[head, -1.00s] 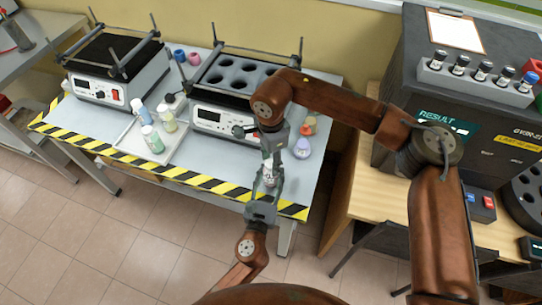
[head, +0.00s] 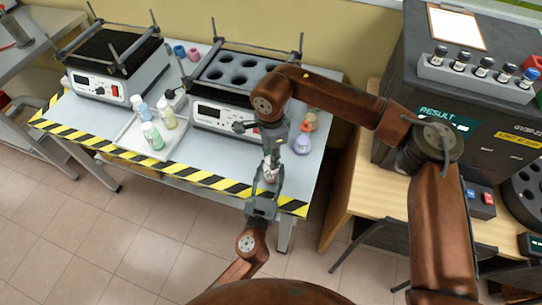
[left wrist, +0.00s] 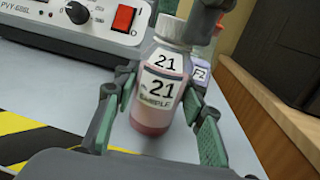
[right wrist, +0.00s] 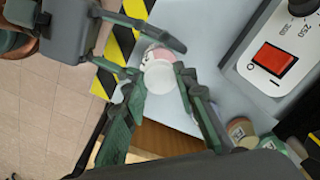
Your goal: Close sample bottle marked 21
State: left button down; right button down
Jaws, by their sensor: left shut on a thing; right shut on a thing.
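The sample bottle marked 21 (left wrist: 160,90) stands upright with pinkish liquid and a white label. It is between the fingers of my left gripper (left wrist: 155,108), which is shut on its body. My right gripper (right wrist: 165,88) comes from above, its fingertips around the white cap (right wrist: 160,76) at the bottle's top. In the head view the right gripper (head: 272,155) is directly over the left gripper (head: 267,185), and the bottle is mostly hidden between them. Whether the cap is fully seated cannot be told.
A flask with purple liquid (head: 302,143) stands close right of the grippers. A heater block (head: 235,75) is behind them. A tray (head: 125,140) with several bottles lies to the left. The striped table edge (head: 200,178) is in front.

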pick_arm(q)
jog(key=shift+a, duration=0.1)
pick_arm(e)
jog(key=m, duration=0.4)
jog(key=shift+m, duration=0.4)
jog(key=m, duration=0.3)
jog(key=shift+m, duration=0.3)
jog(key=m, duration=0.5)
jog(key=shift+f+m, duration=0.1)
jog(key=shift+m, duration=0.3)
jog(key=m, duration=0.4)
jog(key=c, duration=1.5)
grip_release()
jog(key=shift+c, duration=0.2)
jog(key=shift+r, duration=2.3)
